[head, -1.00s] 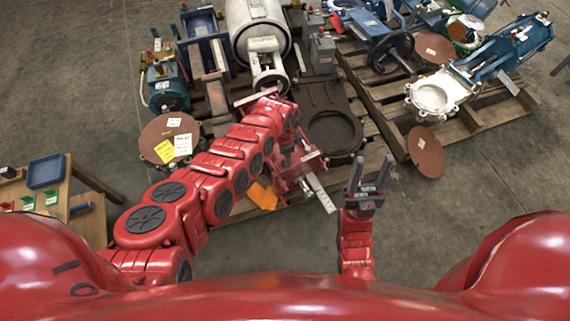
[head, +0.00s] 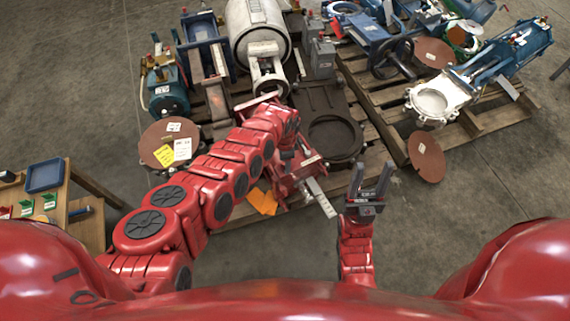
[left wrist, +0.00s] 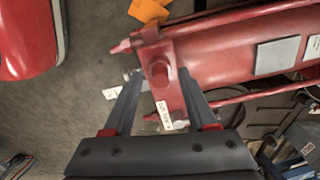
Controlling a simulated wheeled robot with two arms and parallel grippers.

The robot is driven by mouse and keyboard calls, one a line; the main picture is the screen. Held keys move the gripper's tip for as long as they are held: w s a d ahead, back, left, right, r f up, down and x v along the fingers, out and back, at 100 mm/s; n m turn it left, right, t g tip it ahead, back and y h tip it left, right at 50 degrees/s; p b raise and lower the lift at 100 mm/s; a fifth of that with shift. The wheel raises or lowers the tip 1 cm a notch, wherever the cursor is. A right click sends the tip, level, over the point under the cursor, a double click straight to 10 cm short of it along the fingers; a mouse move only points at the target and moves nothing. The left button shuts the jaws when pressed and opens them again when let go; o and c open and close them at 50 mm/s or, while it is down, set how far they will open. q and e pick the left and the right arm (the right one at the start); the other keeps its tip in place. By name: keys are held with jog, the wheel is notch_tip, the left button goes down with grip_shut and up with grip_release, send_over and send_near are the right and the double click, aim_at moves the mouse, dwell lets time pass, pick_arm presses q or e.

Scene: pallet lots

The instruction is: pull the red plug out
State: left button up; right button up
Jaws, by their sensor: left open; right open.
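In the left wrist view a red plug (left wrist: 159,72) stands out of the end of a red cylinder-shaped unit (left wrist: 235,48). My left gripper (left wrist: 158,78) is open, with one finger on each side of the plug. I cannot tell whether either finger touches it. In the head view the red unit (head: 298,180) lies at the pallet's front edge, and my left arm covers the plug and left gripper there. My right gripper (head: 371,184) is open and empty, its fingers pointing up in the picture, to the right of the red unit.
Orange tags (head: 262,201) lie by the unit. A dark flat casting with a round hole (head: 312,96), a white cylinder (head: 257,15) and blue valves crowd the pallets. Rusty discs (head: 427,156) lie or lean at the edges. A wooden bench (head: 88,232) stands left. Floor right is clear.

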pick_arm(q)
jog(key=shift+c, duration=0.3)
grip_shut()
dwell(0.3)
jog(key=shift+r, duration=0.1)
dwell(1.1)
jog(key=shift+r+p, duration=2.95)
